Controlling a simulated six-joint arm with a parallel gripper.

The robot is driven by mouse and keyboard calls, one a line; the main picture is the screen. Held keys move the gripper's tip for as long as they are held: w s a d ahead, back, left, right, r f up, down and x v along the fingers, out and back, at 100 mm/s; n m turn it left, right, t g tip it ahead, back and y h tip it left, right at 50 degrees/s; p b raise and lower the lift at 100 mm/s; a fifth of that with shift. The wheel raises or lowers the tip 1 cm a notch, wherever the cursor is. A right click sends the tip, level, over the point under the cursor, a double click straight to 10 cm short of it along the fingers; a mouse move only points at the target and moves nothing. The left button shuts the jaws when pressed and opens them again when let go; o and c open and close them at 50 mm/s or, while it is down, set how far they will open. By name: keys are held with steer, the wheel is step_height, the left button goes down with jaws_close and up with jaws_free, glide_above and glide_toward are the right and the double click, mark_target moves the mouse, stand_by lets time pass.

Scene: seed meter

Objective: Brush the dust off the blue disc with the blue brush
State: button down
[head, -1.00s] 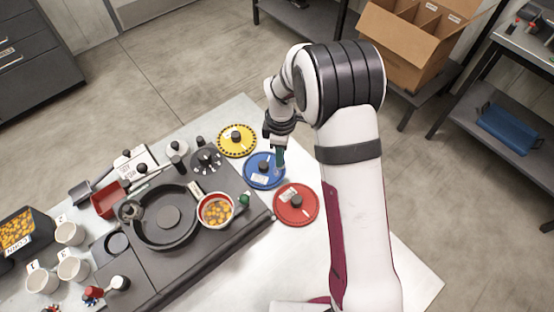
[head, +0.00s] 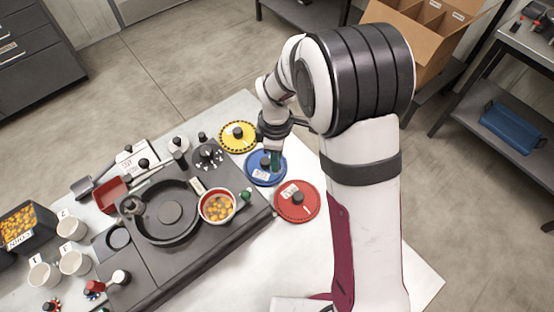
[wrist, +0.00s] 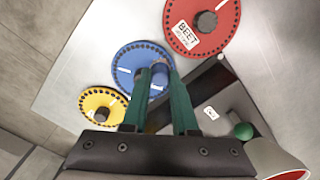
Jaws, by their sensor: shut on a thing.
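The blue disc (head: 256,179) lies flat on the white table between the yellow and red discs. It has a dark knob and a white label, and it shows in the wrist view (wrist: 124,70). My gripper (head: 276,163) points down over the disc's right part. In the wrist view, my gripper's green fingers (wrist: 160,72) are close together on the blue brush (wrist: 157,90), of which only a small part shows between them. The brush's lower end is hidden, so I cannot tell whether it touches the disc. Dust on the disc is too fine to make out.
The yellow disc (head: 238,148) and red disc (head: 308,211) lie close on either side. The dark seed meter body (head: 160,268), with a red-rimmed cup (head: 205,219) of orange seeds, stands to the left. The table's front right is clear.

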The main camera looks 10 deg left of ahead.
steer(key=shift+r, duration=2.55)
